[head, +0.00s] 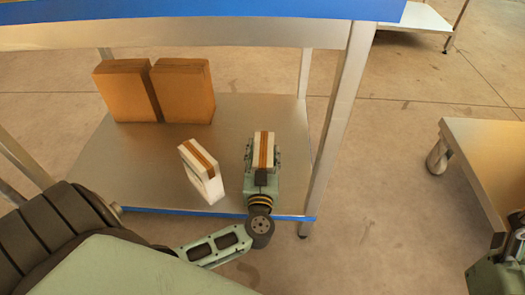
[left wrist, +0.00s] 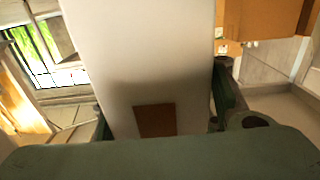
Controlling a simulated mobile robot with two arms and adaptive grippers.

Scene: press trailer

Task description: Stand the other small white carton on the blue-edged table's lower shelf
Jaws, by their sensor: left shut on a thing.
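My left gripper (head: 263,158) reaches in over the front of the lower shelf (head: 130,170) of the blue-edged table (head: 200,10). It is shut on a small white carton (head: 263,145) with a brown stripe, held upright between the fingers. In the left wrist view the carton (left wrist: 145,55) fills the middle, between the fingers. Its lower end is hidden in the head view, so I cannot tell if it touches the shelf. Another small white carton (head: 203,172) stands on the shelf just left of the gripper. My right gripper is not clearly visible; a green part shows at the lower right.
Two brown boxes (head: 125,92) (head: 183,90) stand side by side at the shelf's back left. A metal table leg (head: 335,120) rises right of my left gripper. Another low metal table (head: 485,150) stands at the right. Bare floor lies between.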

